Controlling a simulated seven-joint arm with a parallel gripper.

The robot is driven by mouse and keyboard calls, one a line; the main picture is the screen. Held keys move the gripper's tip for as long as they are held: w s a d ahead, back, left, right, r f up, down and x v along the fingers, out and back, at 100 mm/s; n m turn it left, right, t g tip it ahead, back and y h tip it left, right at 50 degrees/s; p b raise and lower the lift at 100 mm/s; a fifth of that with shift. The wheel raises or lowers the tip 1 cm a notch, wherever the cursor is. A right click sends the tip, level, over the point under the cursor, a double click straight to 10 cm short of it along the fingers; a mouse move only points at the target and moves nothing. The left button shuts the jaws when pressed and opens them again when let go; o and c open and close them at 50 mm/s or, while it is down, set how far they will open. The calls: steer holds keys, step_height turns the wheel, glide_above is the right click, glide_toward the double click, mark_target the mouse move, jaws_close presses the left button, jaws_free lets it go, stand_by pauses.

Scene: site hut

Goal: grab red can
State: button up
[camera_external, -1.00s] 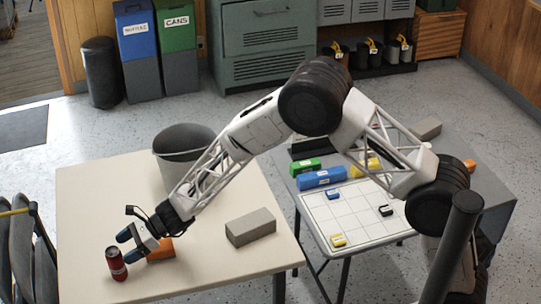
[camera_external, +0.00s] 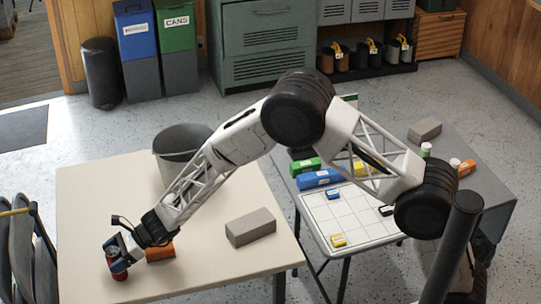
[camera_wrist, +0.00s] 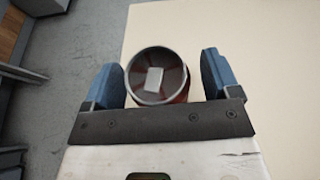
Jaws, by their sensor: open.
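The red can (camera_external: 117,268) stands upright near the front left corner of the cream table (camera_external: 100,200). In the wrist view the can (camera_wrist: 158,76) shows its round top with a pale label-like patch. My gripper (camera_external: 118,255) is at the can's upper part, and in the wrist view its two blue fingers (camera_wrist: 160,82) stand open on either side of the can. A small gap shows between the can and the right finger; the left finger is very close to it, and I cannot tell if it touches.
An orange block (camera_external: 160,250) lies just right of my gripper. A grey-brown block (camera_external: 250,227) and a grey bin (camera_external: 178,150) also stand on or by the table. Left of the table are dark chairs (camera_external: 22,250). The table's middle is clear.

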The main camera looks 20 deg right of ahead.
mark_target(111, 251)
stand_by(0.4)
steer(key=c, duration=1.2)
steer(key=shift+r, duration=0.1)
steer(key=shift+r, duration=0.7)
step_height(111, 251, up, 2)
steer(key=s+d+r, duration=0.1)
steer(key=s+d, duration=0.7)
steer(key=d, duration=0.5)
steer(key=shift+s+d+r, duration=0.2)
steer(key=shift+s+d, duration=0.05)
steer(key=shift+d, duration=0.05)
